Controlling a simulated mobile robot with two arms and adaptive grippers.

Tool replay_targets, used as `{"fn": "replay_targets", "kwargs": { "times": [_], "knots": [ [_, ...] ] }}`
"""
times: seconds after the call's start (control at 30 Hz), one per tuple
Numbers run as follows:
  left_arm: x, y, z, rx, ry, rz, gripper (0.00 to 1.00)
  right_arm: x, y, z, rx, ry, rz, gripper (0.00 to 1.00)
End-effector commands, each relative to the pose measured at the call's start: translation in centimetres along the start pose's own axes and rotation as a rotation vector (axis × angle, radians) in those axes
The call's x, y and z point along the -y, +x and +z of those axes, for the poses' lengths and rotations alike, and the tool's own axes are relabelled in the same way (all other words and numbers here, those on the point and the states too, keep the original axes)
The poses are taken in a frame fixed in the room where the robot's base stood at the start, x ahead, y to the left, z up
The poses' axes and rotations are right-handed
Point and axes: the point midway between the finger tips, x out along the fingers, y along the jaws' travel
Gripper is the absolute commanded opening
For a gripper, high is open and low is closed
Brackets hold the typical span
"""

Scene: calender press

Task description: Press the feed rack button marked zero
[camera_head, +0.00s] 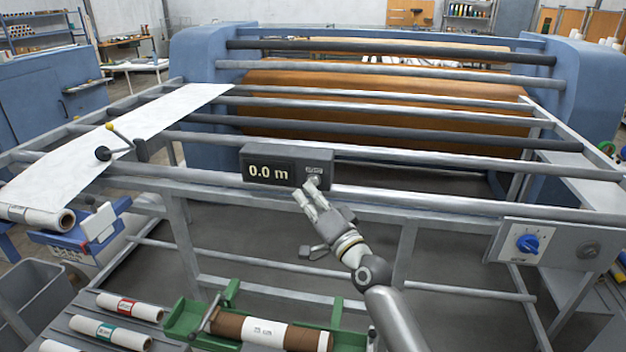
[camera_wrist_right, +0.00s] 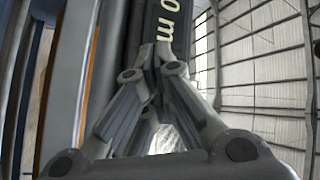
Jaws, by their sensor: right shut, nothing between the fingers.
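The dark counter box (camera_head: 258,153) is fixed on the front rail of the feed rack and its display reads "0.0 m". At its right end are a small label (camera_head: 313,169) and a small round button (camera_head: 315,180), partly covered by my fingertips. My right gripper (camera_head: 308,189) is shut and empty, with its fingertips at the button. I cannot tell whether they touch it. In the right wrist view, the closed fingers (camera_wrist_right: 152,58) point at the box, whose "0 m" digits (camera_wrist_right: 168,30) show just beyond them. My left gripper is not in view.
A white web (camera_head: 150,125) runs over the rack rollers at left. A panel with a blue knob (camera_head: 528,243) is at right. A green cradle (camera_head: 185,318) holding a brown roll (camera_head: 228,325) sits below. The blue press (camera_head: 200,62) stands behind.

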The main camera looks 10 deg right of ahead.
Motion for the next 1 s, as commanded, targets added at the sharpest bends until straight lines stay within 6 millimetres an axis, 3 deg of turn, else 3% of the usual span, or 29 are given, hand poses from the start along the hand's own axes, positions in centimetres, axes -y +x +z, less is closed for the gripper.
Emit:
{"fn": "replay_targets", "kwargs": {
  "times": [0.4, 0.8, 1.0],
  "knots": [
    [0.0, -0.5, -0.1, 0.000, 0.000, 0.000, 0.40, 0.4, -0.4, 0.3, 0.000, 0.001, 0.000, 0.00],
    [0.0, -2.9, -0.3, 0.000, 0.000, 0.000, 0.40, 2.4, -3.0, 2.2, 0.001, 0.002, 0.001, 0.00],
    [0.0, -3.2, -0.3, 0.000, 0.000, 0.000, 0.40, 2.7, -3.7, 2.7, 0.000, 0.001, 0.000, 0.00]
  ]
}}
